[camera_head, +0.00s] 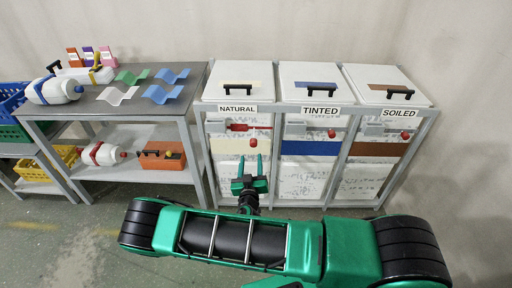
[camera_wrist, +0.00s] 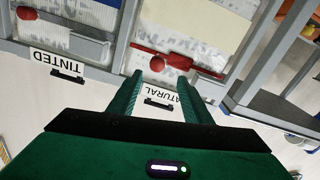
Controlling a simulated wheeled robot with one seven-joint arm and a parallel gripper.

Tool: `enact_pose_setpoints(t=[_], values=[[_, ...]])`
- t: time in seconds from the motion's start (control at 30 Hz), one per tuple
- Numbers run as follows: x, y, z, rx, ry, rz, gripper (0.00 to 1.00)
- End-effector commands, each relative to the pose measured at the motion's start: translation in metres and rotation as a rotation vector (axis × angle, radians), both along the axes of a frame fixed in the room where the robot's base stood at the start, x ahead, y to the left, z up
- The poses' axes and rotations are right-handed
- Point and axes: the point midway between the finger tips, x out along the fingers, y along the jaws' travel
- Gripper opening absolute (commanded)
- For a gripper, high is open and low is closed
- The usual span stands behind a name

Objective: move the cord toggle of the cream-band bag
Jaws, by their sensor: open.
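The cream-band bag (camera_head: 226,174) is the left one of three white bags, under the NATURAL lid. Its cream band (camera_head: 226,146) shows behind my gripper in the head view, and also in the wrist view (camera_wrist: 200,25). Its cord toggle (camera_head: 253,142) is a red ball beside a red strip (camera_head: 238,127) near the bag's top. In the wrist view the toggle (camera_wrist: 157,63) appears just beyond my fingertips, between them in the picture. My gripper (camera_head: 249,158) is open, its fingers pointing at the bag's front. I see no contact with the toggle.
The TINTED bag (camera_head: 302,172) and SOILED bag (camera_head: 364,175) hang to the right in the same grey frame, with red balls too. A grey bench (camera_head: 130,109) with bottles and wavy sheets stands left. An orange box (camera_head: 162,160) sits on its lower shelf.

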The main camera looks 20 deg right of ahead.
Motion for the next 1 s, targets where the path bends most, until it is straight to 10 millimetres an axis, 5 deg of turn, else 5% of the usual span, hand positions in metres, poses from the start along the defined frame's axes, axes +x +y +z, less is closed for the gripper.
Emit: enact_pose_setpoints(t=[0.17, 0.7, 1.0], values=[[0.01, -0.012, -0.002, 0.0, -0.001, -0.005, 0.45], [0.09, -0.046, -0.001, 0.0, -0.001, -0.016, 0.45], [0.103, -0.05, -0.001, -0.002, 0.0, -0.014, 0.45]])
